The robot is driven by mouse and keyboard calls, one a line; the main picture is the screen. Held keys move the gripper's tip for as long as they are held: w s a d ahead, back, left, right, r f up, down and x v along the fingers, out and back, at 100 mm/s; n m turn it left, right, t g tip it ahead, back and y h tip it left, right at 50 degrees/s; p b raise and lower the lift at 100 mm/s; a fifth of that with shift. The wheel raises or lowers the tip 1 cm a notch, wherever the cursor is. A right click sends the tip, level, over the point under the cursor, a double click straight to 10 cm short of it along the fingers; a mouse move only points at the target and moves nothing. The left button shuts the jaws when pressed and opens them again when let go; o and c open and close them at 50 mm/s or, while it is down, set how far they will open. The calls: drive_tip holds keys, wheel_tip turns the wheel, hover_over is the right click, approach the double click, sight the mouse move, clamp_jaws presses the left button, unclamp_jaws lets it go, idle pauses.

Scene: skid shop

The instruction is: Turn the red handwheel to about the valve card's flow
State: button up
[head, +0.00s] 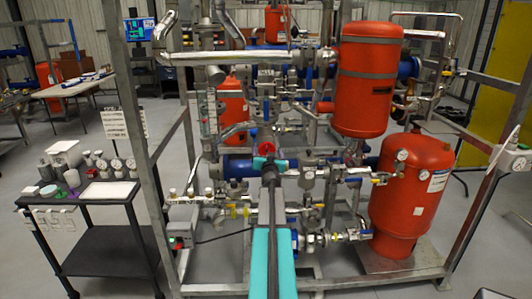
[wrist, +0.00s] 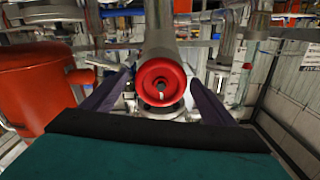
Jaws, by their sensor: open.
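The red handwheel (wrist: 178,75) is in the middle of the wrist view, a round red rim with a paler centre, in front of a grey pipe. My gripper (wrist: 158,84) is open, with one dark finger left of the handwheel and one right of it. Whether they touch the rim I cannot tell. In the head view the handwheel (head: 266,147) shows as a small red patch just beyond my gripper (head: 268,164). Which sheet is the valve card I cannot tell; a white card with lines of text (head: 114,124) hangs at the left frame post, unreadable.
A grey metal frame (head: 135,135) surrounds the pipework. Red tanks (head: 410,190) stand at the right. A black cart (head: 95,203) with gauges and small parts stands at the left. Another red tank (wrist: 35,80) is left in the wrist view. Pipes crowd around the handwheel.

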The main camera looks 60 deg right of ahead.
drive_tip(key=shift+w+d, duration=0.15)
drive_tip(key=shift+d, duration=0.05)
drive_tip(key=c, duration=1)
drive_tip(key=shift+c, duration=0.2)
drive_tip(key=shift+n+p, duration=0.3)
drive_tip(key=shift+n, duration=0.6)
drive_tip(key=o, duration=1)
drive_tip(key=shift+o, duration=0.2)
